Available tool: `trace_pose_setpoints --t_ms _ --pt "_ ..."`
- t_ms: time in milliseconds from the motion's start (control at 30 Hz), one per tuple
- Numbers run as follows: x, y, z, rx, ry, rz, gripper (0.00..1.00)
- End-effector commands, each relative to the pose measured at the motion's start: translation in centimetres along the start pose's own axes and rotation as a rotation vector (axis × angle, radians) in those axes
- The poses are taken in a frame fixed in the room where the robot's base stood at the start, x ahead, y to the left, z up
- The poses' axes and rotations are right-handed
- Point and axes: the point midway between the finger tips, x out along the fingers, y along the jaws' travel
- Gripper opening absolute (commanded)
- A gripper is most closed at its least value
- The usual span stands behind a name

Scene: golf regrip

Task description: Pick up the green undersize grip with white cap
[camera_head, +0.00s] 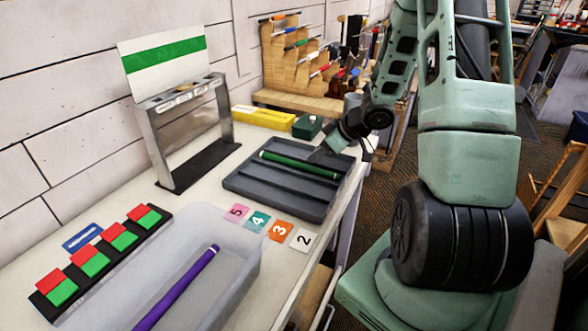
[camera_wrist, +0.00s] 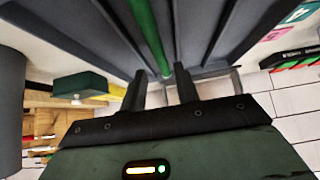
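The green grip (camera_head: 300,164) lies lengthwise in the back channel of a dark grey tray (camera_head: 257,193) in the head view. In the wrist view the green grip (camera_wrist: 149,33) runs down from the top edge, its near end close to the gap between my fingers. A white cap on it is too small to make out. My gripper (camera_head: 325,149) is over the tray's back right side, just behind the grip. In the wrist view my gripper (camera_wrist: 161,74) has its two dark fingers apart with nothing clamped between them.
A translucent bin (camera_head: 232,262) holding a purple grip (camera_head: 178,290) stands in front. Numbered cards (camera_head: 281,231) lie between bin and tray. A metal stand (camera_head: 188,130) is left of the tray. A dark green box (camera_head: 307,127) and yellow box (camera_head: 262,117) sit behind it.

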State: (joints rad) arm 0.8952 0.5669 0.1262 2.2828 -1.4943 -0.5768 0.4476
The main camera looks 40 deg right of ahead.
Motion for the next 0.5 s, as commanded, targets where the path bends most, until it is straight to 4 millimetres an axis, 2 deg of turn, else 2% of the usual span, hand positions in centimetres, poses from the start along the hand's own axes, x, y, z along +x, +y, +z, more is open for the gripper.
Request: trace_pose_setpoints --t_ms 100,267,500 --pt "1.5 0.1 0.1 0.0 0.0 0.001 0.31" --pt "2.4 0.1 0.0 0.0 0.0 0.001 0.31" --pt "5.8 0.3 0.1 0.0 0.0 -0.001 0.31"
